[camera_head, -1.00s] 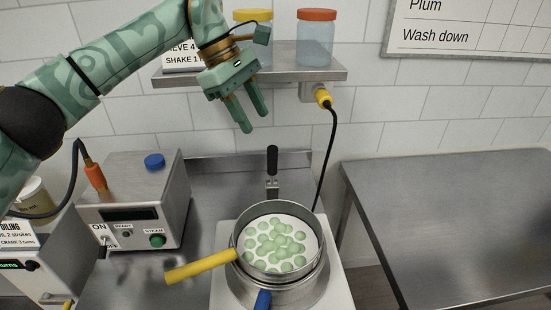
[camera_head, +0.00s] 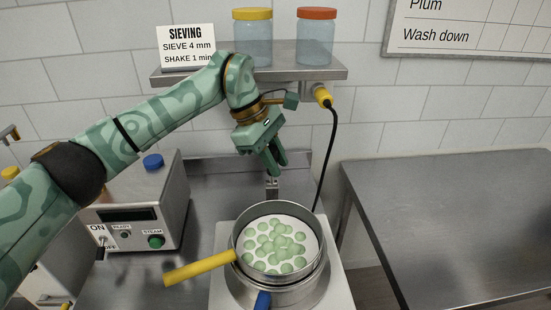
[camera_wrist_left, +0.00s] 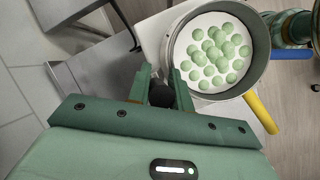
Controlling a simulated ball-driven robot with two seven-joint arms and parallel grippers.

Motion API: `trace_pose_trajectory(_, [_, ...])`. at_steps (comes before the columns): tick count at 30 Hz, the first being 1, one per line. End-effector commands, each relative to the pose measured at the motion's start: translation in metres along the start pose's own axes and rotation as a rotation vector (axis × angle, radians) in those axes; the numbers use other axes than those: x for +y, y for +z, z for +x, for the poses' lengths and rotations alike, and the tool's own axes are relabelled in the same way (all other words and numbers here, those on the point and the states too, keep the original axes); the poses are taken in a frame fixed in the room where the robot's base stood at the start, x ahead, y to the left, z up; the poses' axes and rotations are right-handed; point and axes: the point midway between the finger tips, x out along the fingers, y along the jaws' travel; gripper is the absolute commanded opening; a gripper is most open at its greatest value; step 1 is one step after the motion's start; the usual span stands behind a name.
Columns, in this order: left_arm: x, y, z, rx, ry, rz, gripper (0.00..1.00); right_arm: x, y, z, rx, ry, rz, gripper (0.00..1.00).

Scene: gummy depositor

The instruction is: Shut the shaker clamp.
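The shaker clamp's lever stands upright behind the sieve. Its metal lower part (camera_head: 272,187) shows in the head view, and its black grip is hidden there behind my left gripper (camera_head: 277,172). In the left wrist view the black grip (camera_wrist_left: 161,93) lies between the two fingers of my left gripper (camera_wrist_left: 161,72). The fingers look apart, one on each side of the grip; I cannot tell whether they touch it. The round metal sieve (camera_head: 236,250) holds several green gummies (camera_head: 275,243). My right gripper is not in view.
A yellow handle (camera_head: 200,269) and a blue handle (camera_head: 263,300) stick out at the sieve. A steamer box (camera_head: 160,205) stands to the left. A shelf with two jars (camera_head: 253,40) is above. The steel table (camera_head: 450,210) on the right is clear.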

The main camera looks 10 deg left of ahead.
Motion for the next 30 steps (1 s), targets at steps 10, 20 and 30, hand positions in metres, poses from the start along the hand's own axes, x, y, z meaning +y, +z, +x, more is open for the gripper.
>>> trace_pose_trajectory(10, [-0.001, 0.0, 0.0, 0.01, 0.012, 0.009, 0.0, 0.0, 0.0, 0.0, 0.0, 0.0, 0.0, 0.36])
trace_pose_trajectory(20, [-0.014, 0.006, 0.006, 0.104, 0.135, 0.077, 0.0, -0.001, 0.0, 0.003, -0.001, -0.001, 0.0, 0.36])
trace_pose_trajectory(30, [-0.031, 0.011, 0.021, 0.242, 0.32, 0.176, 0.0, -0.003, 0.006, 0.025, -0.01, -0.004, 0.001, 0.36])
